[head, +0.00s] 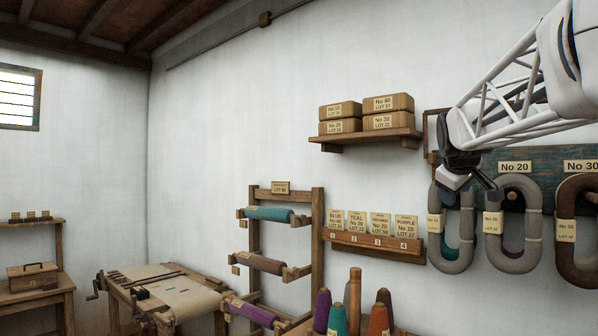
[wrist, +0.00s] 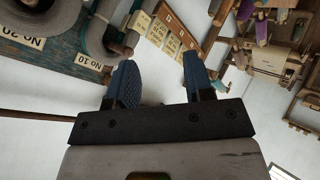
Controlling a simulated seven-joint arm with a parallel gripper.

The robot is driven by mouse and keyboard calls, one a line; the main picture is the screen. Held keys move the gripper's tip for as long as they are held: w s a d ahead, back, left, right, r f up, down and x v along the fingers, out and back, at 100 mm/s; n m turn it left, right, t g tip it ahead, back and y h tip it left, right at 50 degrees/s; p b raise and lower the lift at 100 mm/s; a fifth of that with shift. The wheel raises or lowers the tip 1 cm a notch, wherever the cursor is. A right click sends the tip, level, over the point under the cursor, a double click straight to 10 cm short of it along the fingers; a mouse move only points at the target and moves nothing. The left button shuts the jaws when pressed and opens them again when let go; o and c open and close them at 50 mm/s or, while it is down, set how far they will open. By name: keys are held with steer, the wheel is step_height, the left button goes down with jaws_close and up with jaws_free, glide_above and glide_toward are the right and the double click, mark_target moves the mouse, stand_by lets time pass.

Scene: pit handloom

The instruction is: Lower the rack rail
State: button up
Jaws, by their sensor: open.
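A wooden rack (head: 318,225) stands against the wall, with a teal roll (head: 270,214), a brown roll (head: 260,262) and a purple roll (head: 252,312) on its crosswise arms. I cannot tell which part is the rack rail. The rack's lower end is partly hidden by cones. My gripper (head: 470,182) is up at the right, in front of the hanging yarn hanks and well apart from the rack. In the wrist view my gripper (wrist: 160,82) has its two blue fingers spread with nothing between them. Part of a rack with rolls shows tilted at upper right there.
Grey and brown hanks (head: 513,225) hang on a blue board (head: 500,160). A card holder (head: 372,245) and a shelf (head: 368,140) with several boxes are on the wall. Several cones (head: 378,322) stand at bottom centre. A work table (head: 175,295) is at left.

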steer(key=w+d+r+n+t+h, duration=0.1)
steer(key=w+d+r+h, duration=0.1)
steer(key=d+r, duration=0.7)
steer(key=w+d+r+n+t+h, duration=0.1)
steer(key=w+d+r+n+h, duration=0.1)
steer(key=d+r, duration=0.6)
steer(key=w+d+r+n+t+h, duration=0.1)
steer(key=d+r+h, duration=0.3)
steer(key=d+r, duration=0.5)
steer(key=w+d+t, duration=0.1)
steer(key=d, duration=0.8)
steer(key=shift+d+r+h, duration=0.2)
steer(key=shift+r+h, duration=0.1)
steer(key=shift+r, duration=0.05)
steer(key=shift+w+d, duration=0.1)
steer(key=shift+x, duration=3.8)
jaws_close()
